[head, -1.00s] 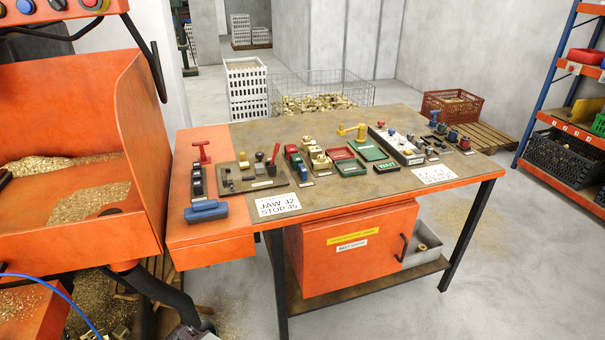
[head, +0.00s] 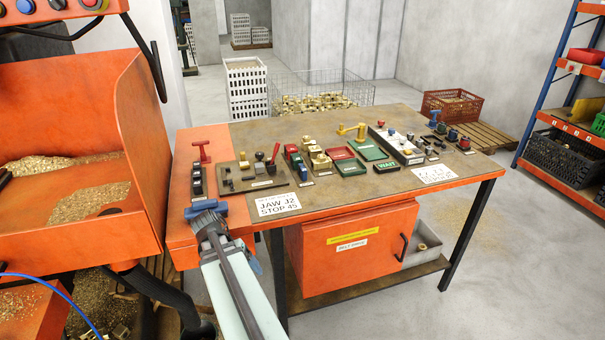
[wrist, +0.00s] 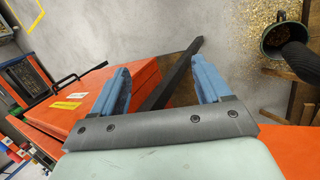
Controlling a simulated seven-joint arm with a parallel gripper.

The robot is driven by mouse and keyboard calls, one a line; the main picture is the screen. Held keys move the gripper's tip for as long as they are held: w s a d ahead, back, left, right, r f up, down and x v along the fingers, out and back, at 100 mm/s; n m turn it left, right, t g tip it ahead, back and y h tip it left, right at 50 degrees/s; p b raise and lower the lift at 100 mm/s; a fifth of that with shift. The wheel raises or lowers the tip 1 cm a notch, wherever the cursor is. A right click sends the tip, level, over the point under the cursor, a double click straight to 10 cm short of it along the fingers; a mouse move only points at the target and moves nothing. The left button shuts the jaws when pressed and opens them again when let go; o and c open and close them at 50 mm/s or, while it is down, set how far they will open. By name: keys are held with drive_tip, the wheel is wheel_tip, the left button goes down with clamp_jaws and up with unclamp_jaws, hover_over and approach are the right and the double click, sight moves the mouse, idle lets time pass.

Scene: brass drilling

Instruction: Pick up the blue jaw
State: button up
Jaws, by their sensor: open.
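A blue block (head: 194,212), which looks like the blue jaw, lies at the front of the orange left end of the bench in the head view. My arm covers its lower right part in that view. I do not see the block in the wrist view. My gripper (wrist: 161,65) shows in the wrist view with its two blue fingers apart and nothing between them. Beyond the fingers are a dark bench leg and the floor. In the head view my arm stands in front of the bench's front edge; whether it touches the block cannot be told.
An orange machine trough (head: 75,140) with brass chips stands to the left. Trays and small parts fill the back. An orange cabinet (head: 352,250) is below.

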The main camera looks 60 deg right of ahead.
drive_tip(key=s+d+r+m, duration=0.1)
drive_tip(key=d+r+m, duration=0.1)
drive_tip(key=d+r, duration=0.45)
drive_tip(key=s+d+r+m, duration=0.1)
drive_tip(key=d+r+m, duration=0.2)
drive_tip(key=r, duration=0.6)
drive_tip(key=m+t+h, duration=0.1)
drive_tip(key=m, duration=1)
approach(302, 167)
drive_tip(key=shift+x, duration=4.35)
drive_tip(key=shift+s, duration=0.1)
drive_tip(key=shift+c, duration=0.2)
